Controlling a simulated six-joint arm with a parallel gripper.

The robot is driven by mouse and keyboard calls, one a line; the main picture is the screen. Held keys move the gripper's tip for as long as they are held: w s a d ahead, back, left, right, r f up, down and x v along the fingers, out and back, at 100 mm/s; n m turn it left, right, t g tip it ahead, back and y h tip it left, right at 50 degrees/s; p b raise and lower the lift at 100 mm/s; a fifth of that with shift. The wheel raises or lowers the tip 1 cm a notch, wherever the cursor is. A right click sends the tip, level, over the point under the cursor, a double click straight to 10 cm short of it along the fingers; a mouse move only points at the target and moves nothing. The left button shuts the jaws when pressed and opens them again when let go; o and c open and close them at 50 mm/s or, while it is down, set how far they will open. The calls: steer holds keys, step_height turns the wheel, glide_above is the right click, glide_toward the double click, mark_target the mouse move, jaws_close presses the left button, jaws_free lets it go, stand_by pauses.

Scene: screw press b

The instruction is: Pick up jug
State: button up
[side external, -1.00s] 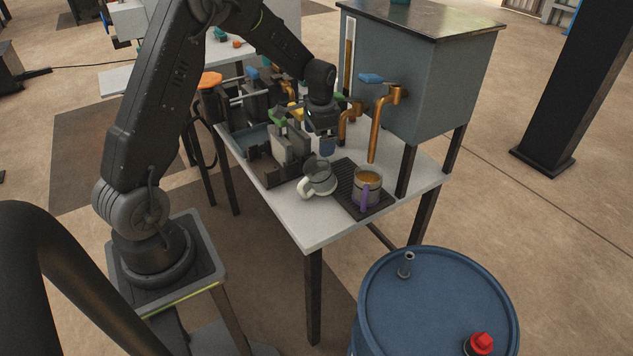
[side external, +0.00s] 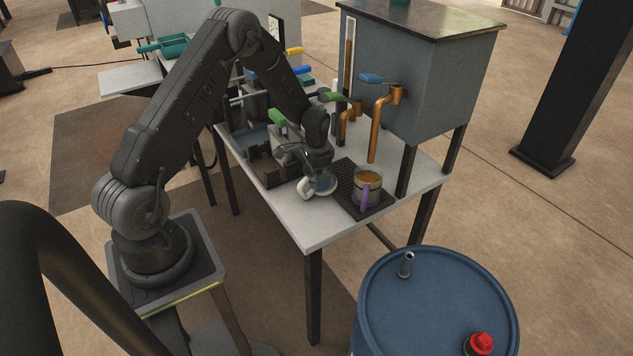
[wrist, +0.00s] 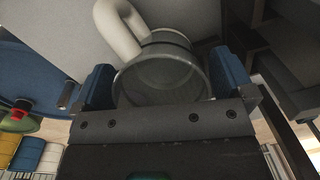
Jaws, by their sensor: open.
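A grey jug with a white handle (side external: 306,190) stands on the pale table beside the dark drip tray. In the wrist view the jug (wrist: 165,75) shows its open round mouth, with the white handle at upper left. My gripper (side external: 319,178) is lowered over this jug. Its two blue fingers (wrist: 165,85) are apart, one on each side of the jug, with the jug between them. Contact cannot be made out. A second vessel, with a purple handle (side external: 365,196) and amber liquid, stands on the drip tray (side external: 346,178) to the right.
A grey tank (side external: 425,85) with copper taps (side external: 378,125) stands behind the tray. Dark fixtures (side external: 268,165) are close on the left of the jug. The front of the table (side external: 320,228) is clear. A blue drum (side external: 435,300) stands on the floor in front.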

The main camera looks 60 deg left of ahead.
steer(key=shift+c, duration=0.4)
steer(key=c, duration=0.9)
steer(key=shift+o, duration=0.2)
steer(key=shift+r, duration=0.1)
